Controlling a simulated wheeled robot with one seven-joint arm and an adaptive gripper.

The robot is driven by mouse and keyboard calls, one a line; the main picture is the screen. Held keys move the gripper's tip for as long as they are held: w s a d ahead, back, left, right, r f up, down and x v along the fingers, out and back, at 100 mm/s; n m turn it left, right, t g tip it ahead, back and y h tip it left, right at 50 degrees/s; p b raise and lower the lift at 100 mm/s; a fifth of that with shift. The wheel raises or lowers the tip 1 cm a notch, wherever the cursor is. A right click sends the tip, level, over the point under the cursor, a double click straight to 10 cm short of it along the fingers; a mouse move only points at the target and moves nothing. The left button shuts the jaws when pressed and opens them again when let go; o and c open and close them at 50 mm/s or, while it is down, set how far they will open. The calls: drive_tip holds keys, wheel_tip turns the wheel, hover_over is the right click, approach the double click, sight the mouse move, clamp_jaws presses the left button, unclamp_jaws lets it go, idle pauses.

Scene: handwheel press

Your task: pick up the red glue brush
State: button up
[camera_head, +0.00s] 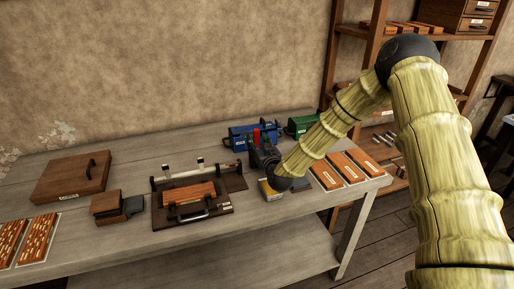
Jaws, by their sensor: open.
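A small red piece (256,136), which may be the red glue brush, shows in the head view just beyond my gripper, in front of the blue box. It is too small to tell its shape, and its lower part is hidden. My gripper (262,148) is dark and open, low over the back right part of the table, at the end of my arm. Its fingers are close to the red piece or overlap it in the picture. I cannot tell whether they touch it.
A blue box (240,139) and a green box (301,126) stand behind my gripper. A yellow-sided item (268,191) sits below my wrist. A wooden press tray (222,207) lies left, labelled brown blocks (345,169) right.

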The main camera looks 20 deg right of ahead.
drive_tip(key=shift+w, duration=1.25)
clamp_jaws()
drive_tip(key=shift+r, duration=0.15)
